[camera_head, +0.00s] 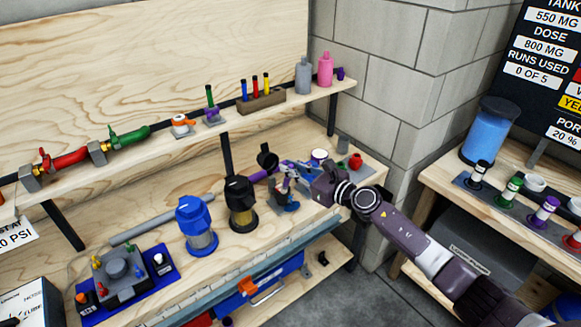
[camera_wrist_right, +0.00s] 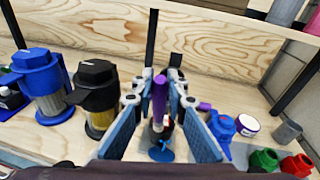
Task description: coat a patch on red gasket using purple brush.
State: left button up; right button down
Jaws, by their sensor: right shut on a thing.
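My right gripper (camera_head: 283,176) reaches in from the right over the lower shelf. It is shut on the purple brush, whose purple handle (camera_wrist_right: 159,97) stands up between the fingers in the right wrist view. The purple handle (camera_head: 260,175) also shows just left of the gripper in the head view. The brush tip is hidden. A small red patch (camera_wrist_right: 167,122) shows between the fingers, above a blue base (camera_wrist_right: 160,152); I cannot tell whether it is the red gasket. My left gripper is not in view.
A black-topped filter (camera_head: 241,203) and a blue filter (camera_head: 196,225) stand left of my gripper. A red pot (camera_head: 355,161) and a grey cup (camera_head: 343,144) are to its right. The upper shelf (camera_head: 160,146) with hoses and bottles runs above and behind.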

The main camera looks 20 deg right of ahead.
jog(key=s+d+b, duration=0.1)
jog(key=s+d, duration=0.2)
jog(key=d, duration=0.1)
jog(key=shift+s, duration=0.35)
dwell(0.3)
notch_tip(320, 180, up, 6)
jog(key=p, duration=0.5)
jog(key=shift+p, duration=0.3)
notch_tip(320, 180, up, 3)
jog(key=p, duration=0.2)
jog(key=shift+p, duration=0.35)
jog(key=shift+f, duration=0.1)
